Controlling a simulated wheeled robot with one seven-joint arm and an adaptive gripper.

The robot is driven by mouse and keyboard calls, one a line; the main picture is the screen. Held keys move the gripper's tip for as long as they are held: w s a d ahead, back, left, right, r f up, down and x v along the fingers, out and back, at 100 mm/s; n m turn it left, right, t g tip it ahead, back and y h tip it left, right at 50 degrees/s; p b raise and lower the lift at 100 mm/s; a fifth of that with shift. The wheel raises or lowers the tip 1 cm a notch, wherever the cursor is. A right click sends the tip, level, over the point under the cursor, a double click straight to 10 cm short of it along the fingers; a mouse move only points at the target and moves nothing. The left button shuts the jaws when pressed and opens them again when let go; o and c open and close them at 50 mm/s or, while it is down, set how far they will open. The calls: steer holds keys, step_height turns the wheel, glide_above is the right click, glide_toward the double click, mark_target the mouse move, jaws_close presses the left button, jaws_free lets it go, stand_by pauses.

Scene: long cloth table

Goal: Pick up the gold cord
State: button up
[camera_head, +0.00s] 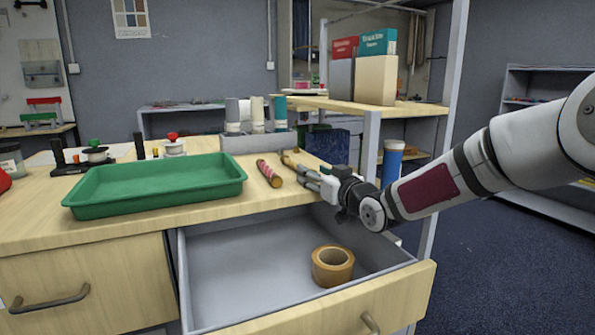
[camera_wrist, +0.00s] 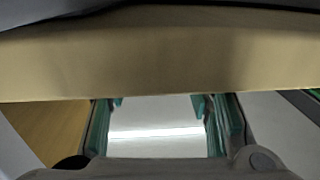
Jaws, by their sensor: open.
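A thin gold-tan strip (camera_head: 289,159), which looks like the gold cord, lies on the wooden table's right part in the head view. It is small there and partly hidden by my gripper. My gripper (camera_head: 303,174) is open at the table's right edge, with its fingers pointing left, close beside the strip. I cannot tell whether they touch. In the wrist view the open fingers (camera_wrist: 160,115) have teal pads, with a pale surface and a bright streak between them. A broad tan band (camera_wrist: 160,55) crosses that view; I cannot tell what it is.
A red patterned roll (camera_head: 268,173) lies just left of the strip. A green tray (camera_head: 155,187) stands further left. Below, an open drawer (camera_head: 240,272) holds a brown tape roll (camera_head: 332,266). A grey holder with cylinders (camera_head: 258,142) stands behind. A shelf post (camera_head: 370,143) rises at the right.

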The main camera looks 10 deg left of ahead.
steer(key=shift+x, duration=0.95)
jaws_close()
